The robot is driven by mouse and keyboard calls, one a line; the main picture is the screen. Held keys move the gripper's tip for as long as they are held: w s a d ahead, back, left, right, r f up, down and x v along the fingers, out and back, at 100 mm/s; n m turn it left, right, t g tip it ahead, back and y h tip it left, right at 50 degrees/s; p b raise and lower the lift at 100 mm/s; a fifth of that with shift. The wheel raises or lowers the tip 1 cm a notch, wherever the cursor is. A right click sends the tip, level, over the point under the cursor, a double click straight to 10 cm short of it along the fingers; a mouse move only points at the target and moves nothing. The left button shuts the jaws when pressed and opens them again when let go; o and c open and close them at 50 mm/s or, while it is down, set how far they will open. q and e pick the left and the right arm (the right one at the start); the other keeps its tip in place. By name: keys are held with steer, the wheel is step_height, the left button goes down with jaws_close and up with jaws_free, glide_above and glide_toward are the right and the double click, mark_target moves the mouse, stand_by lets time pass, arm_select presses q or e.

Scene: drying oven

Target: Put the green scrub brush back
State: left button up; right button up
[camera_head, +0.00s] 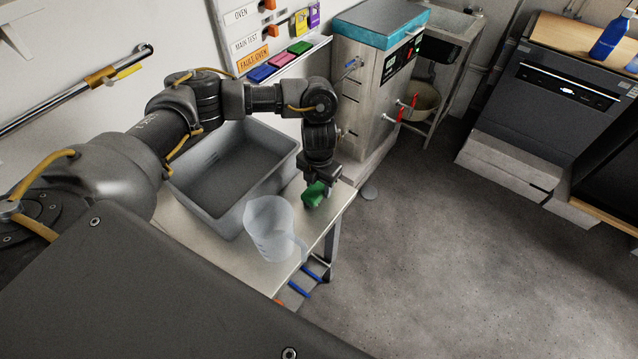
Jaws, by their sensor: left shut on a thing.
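The green scrub brush (313,194) is at the right end of the small table (335,206). My left gripper (322,188) points down and is shut on it; the fingers hide part of the brush. I cannot tell whether the brush touches the tabletop or is held just above it. My right gripper is not in view.
A grey plastic tub (207,207) stands left of the brush. A translucent measuring jug (271,232) stands in front of the tub, close to the brush. A steel oven unit (362,105) stands behind. Open floor (450,260) lies to the right.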

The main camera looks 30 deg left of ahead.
mark_target(319, 186)
arm_select(q)
steer(key=shift+f, duration=0.15)
steer(key=shift+f, duration=0.15)
steer(key=o, duration=0.9)
steer(key=shift+r, duration=6.25)
steer(key=shift+f, duration=0.1)
